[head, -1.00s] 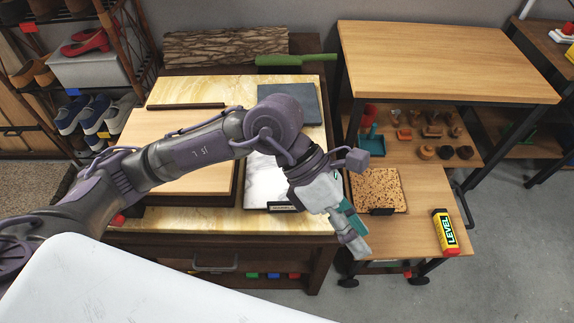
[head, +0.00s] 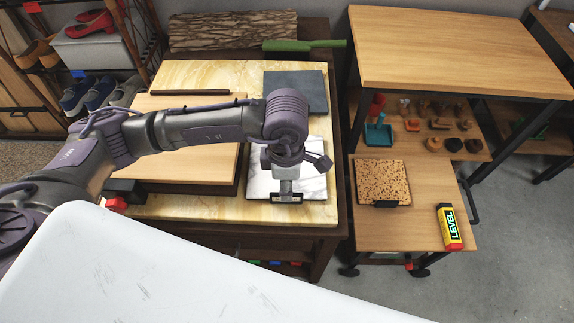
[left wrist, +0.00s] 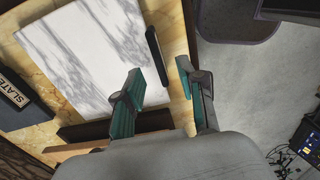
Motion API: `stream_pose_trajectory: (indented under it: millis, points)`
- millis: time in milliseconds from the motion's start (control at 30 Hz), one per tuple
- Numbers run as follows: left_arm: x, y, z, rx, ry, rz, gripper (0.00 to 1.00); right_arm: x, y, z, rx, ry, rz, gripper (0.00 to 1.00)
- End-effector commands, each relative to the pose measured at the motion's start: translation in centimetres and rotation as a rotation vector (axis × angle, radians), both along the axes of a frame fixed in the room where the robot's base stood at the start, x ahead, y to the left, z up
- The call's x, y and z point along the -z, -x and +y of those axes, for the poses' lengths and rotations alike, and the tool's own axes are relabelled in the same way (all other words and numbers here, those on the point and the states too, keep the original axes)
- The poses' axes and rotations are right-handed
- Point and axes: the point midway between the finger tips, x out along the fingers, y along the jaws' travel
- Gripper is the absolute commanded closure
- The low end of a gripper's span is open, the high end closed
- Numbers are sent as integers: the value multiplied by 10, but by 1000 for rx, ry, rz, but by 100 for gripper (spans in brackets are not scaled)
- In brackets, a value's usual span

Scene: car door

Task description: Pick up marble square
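The marble square (head: 316,184) is a white slab with grey veining, lying flat on the yellow stone top of a wooden cabinet. It also shows in the left wrist view (left wrist: 85,50), with a black label bar (left wrist: 157,55) along one edge. My left gripper (head: 286,196) points down over the slab's front edge in the head view, partly covering the slab and bar. In the left wrist view the left gripper (left wrist: 160,70) is open, with the bar appearing between its two teal fingers. Contact cannot be told. My right gripper is in neither view.
A dark slate square (head: 296,90) lies behind the marble. A wooden board (head: 188,150) lies to its left, and a green-handled tool (head: 303,45) lies behind. To the right, a lower table holds a cork-like square (head: 382,180) and a yellow level box (head: 449,227).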

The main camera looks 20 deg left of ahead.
Motion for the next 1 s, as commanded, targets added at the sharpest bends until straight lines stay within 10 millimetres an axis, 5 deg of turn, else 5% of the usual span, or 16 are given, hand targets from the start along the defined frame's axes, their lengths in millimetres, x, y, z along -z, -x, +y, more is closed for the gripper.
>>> stream_pose_trajectory:
  millis: [333, 633, 867, 1000]
  points:
    - [45, -2, 0, 0, -1, 3, 60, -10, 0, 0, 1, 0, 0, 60]
    - [51, -2, 0, 1, 0, 1, 60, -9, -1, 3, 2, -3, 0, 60]
    - [51, -3, 0, 1, 0, 1, 99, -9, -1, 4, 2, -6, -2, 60]
    - [51, -3, 0, 1, 0, 0, 100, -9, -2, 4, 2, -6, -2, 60]
